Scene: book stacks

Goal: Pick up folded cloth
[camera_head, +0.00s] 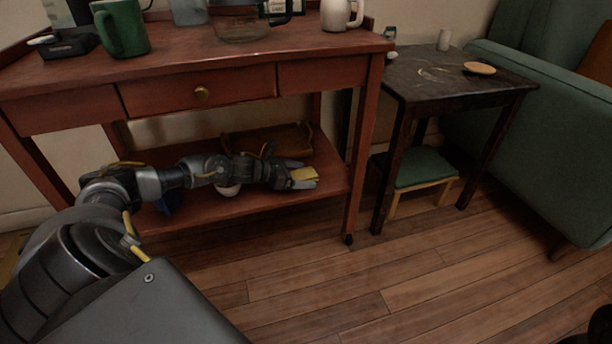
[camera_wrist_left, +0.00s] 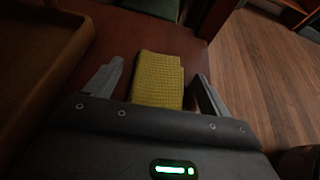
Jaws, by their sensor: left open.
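The folded cloth (camera_wrist_left: 158,80) is yellow with a waffle weave and lies on the lower shelf of the red-brown cart. In the left wrist view it sits between the two spread fingers of my left gripper (camera_wrist_left: 155,82), with its near end hidden by the gripper body. In the head view the cloth (camera_head: 304,174) shows as a small yellow patch at the fingertips of my left gripper (camera_head: 303,178). The left fingers are open, and gaps show on both sides of the cloth. My right gripper is not in view.
The cart's lower shelf (camera_head: 245,208) also holds a brown wooden tray (camera_head: 290,140) and a white bowl (camera_head: 228,190), partly behind my arm. The cart's drawer front (camera_head: 200,92) is above my arm. A dark side table (camera_head: 450,75) stands right; open floor (camera_head: 420,270) lies in front.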

